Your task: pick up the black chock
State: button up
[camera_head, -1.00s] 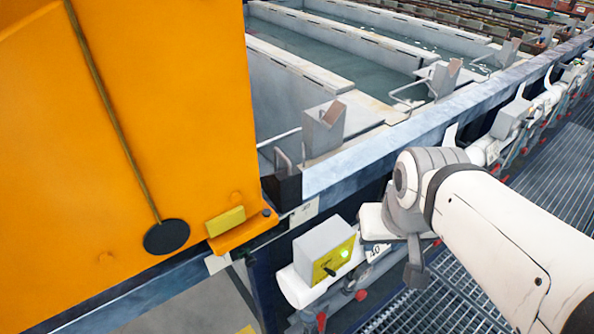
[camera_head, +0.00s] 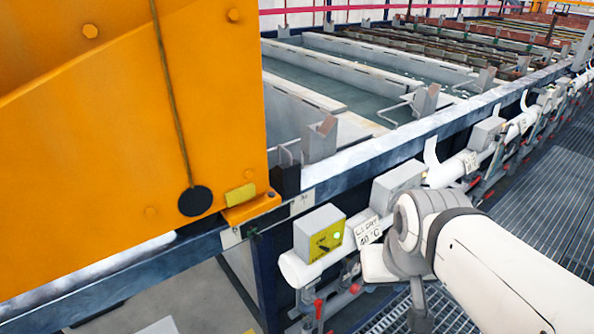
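A small black block (camera_head: 286,180), which may be the black chock, stands at the near corner of the tank rim, beside the orange panel's edge. A black round disc (camera_head: 195,201) hangs at the end of a cord in front of the orange panel. My arm comes in from the lower right. My gripper (camera_head: 396,287) is at its wrist end, below and to the right of the black block and well apart from it. Its fingers are seen poorly, and I see nothing held.
The large orange panel (camera_head: 120,140) fills the left, with a yellow block (camera_head: 240,195) on its bracket. A blue-grey rim beam (camera_head: 400,141) runs along the tanks. Below it are a grey control box (camera_head: 319,232), white pipes and red-handled valves. Grating floor (camera_head: 530,190) lies right.

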aim_at(285, 178)
jog(key=u, duration=0.15)
jog(key=i, duration=0.9)
jog(key=z, duration=0.05)
